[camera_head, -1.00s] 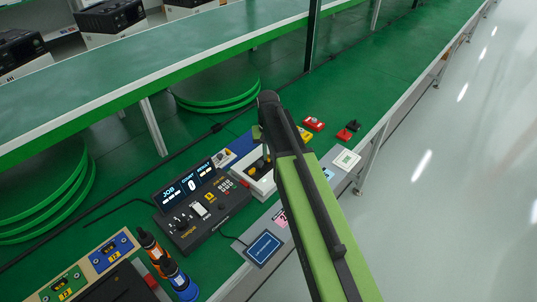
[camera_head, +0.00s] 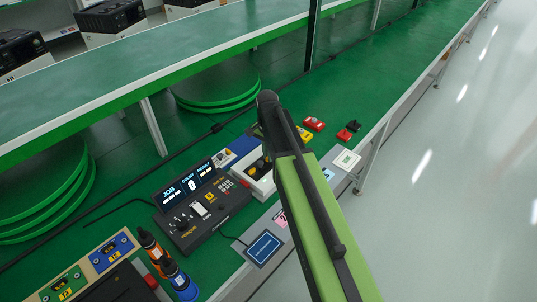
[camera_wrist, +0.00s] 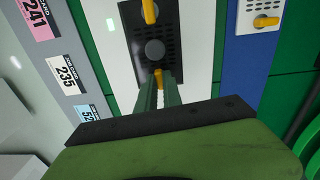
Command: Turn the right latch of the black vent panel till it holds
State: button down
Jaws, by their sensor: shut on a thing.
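The black vent panel (camera_wrist: 169,28) lies on a white base in the wrist view, with slots and a round grey knob (camera_wrist: 154,49) in its middle. One yellow latch (camera_wrist: 150,12) is at the panel's upper end. The right latch (camera_wrist: 158,75), also yellow, is at the lower end, between the fingertips. My gripper (camera_wrist: 158,87) is shut on this right latch, and its fingers hide part of it. In the head view the white base (camera_head: 246,178) shows left of my green arm, which hides much of the panel and the gripper.
A black control console (camera_head: 205,205) with a screen stands left of the panel. Number cards (camera_wrist: 67,73) line the front edge. A blue plate (camera_wrist: 243,60) with another yellow latch lies to the right in the wrist view. Red parts (camera_head: 314,123) lie beyond my arm.

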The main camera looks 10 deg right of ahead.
jog(key=shift+d, duration=0.15)
dwell(0.4)
jog(key=c, duration=1.5)
grip_release()
jog(key=r+p, duration=1.7)
jog(key=shift+a+r, duration=0.2)
